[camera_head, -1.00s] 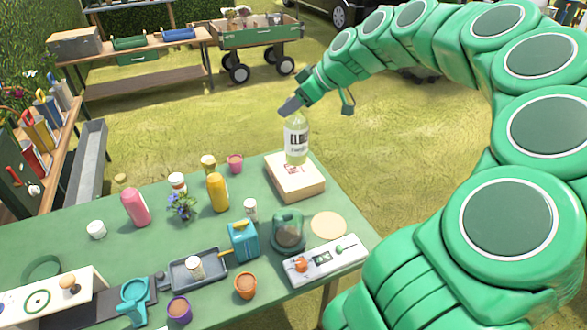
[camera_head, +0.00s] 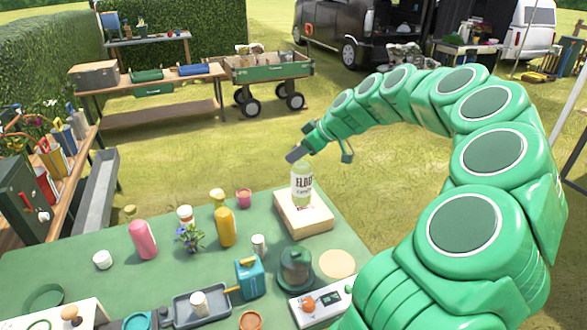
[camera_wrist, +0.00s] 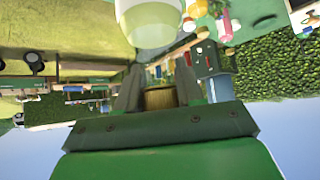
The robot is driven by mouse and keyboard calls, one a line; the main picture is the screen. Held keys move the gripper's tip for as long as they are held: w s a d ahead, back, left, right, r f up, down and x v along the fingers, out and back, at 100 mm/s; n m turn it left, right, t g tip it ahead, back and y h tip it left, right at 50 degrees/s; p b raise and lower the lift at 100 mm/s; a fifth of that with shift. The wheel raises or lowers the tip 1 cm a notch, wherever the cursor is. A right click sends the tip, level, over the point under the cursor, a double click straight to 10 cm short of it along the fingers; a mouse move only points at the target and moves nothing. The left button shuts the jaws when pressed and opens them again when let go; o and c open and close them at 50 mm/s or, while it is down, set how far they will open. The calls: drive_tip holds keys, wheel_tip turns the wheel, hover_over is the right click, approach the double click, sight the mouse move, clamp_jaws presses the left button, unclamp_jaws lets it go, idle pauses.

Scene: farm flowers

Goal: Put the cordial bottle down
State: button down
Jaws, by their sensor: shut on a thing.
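The cordial bottle (camera_head: 302,185) is pale green with a white label and stands upright in the head view. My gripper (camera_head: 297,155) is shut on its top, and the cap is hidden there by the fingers. The bottle is over the cream box (camera_head: 318,221) on the green table; I cannot tell whether its base touches the box top. In the wrist view the bottle body (camera_wrist: 150,22) is at the top, and its tan cap (camera_wrist: 160,98) sits between the two fingers.
Around the box on the table are a yellow bottle (camera_head: 225,228), a pink bottle (camera_head: 144,240), a pink cup (camera_head: 244,198), a glass cloche (camera_head: 295,265) and a blue can (camera_head: 249,277). The table's right edge is close beside the box. Grass lies beyond.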

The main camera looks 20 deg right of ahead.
drive_tip(key=w+d+f, duration=0.2)
drive_tip(key=w+f, duration=0.6)
drive_tip(key=f, duration=0.2)
drive_tip(key=shift+f, duration=0.25)
idle(0.3)
drive_tip(key=c, duration=0.7)
unclamp_jaws()
drive_tip(key=shift+a+f, duration=0.1)
